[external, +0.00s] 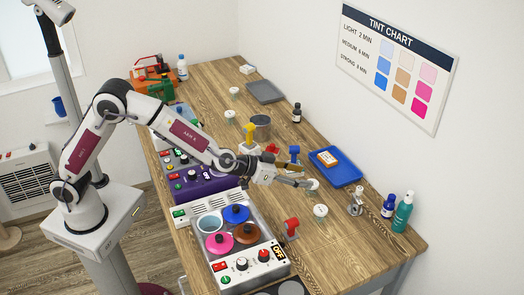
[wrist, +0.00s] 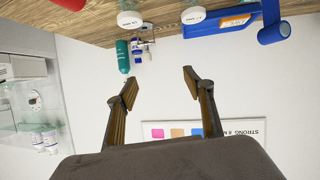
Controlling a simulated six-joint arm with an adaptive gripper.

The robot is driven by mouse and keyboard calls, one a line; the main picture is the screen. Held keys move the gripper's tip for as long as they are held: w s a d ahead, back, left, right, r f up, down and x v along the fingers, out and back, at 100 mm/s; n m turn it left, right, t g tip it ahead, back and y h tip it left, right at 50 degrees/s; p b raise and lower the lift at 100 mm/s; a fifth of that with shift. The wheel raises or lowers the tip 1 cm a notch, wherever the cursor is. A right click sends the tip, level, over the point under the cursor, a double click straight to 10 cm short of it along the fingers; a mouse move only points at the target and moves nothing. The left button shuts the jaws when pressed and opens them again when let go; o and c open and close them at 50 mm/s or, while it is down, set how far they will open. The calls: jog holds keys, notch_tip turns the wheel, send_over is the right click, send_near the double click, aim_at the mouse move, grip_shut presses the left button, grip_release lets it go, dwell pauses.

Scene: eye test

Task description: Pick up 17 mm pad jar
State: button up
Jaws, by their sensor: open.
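Several small white-lidded jars stand on the wooden table. One jar (external: 312,184) is just beyond my gripper (external: 298,181), close to the blue tray; another jar (external: 320,211) stands nearer the front. Two more, a rear jar (external: 233,91) and a second rear jar (external: 231,114), are farther back. The wrist view shows a left jar (wrist: 130,19) and a right jar (wrist: 193,15) at its top edge. Their lid print is too small to tell which is 17 mm. My gripper (wrist: 159,84) is open, with nothing between its fingers.
A blue tray (external: 347,178) holds an orange-and-white box (external: 327,159). A silver fitting (external: 355,203), a blue bottle (external: 388,206) and a green bottle (external: 402,212) stand to the right. A red-handled tool (external: 291,227) and a pot warmer (external: 248,268) are in front. Bare table lies at front right.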

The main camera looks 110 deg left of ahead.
aim_at(312, 189)
jog(key=a+f+n+g+y, duration=0.1)
jog(key=a+f+y, duration=0.1)
jog(key=a+f, duration=0.4)
jog(key=shift+s+a+f+n+g+y, duration=0.2)
jog(key=shift+a+n+g+y, duration=0.15)
jog(key=shift+a, duration=0.8)
jog(key=shift+f, duration=0.1)
jog(key=shift+f, duration=1.7)
jog(key=shift+f, duration=0.15)
jog(key=shift+f, duration=0.25)
jog(key=shift+w+a+f, duration=0.15)
jog(key=shift+f, duration=0.6)
jog(key=shift+w+a+f, duration=0.1)
jog(key=shift+w+f, duration=0.05)
jog(key=shift+f, duration=0.6)
jog(key=shift+x, duration=1.05)
jog(key=shift+c, duration=0.3)
jog(key=c, duration=1.2)
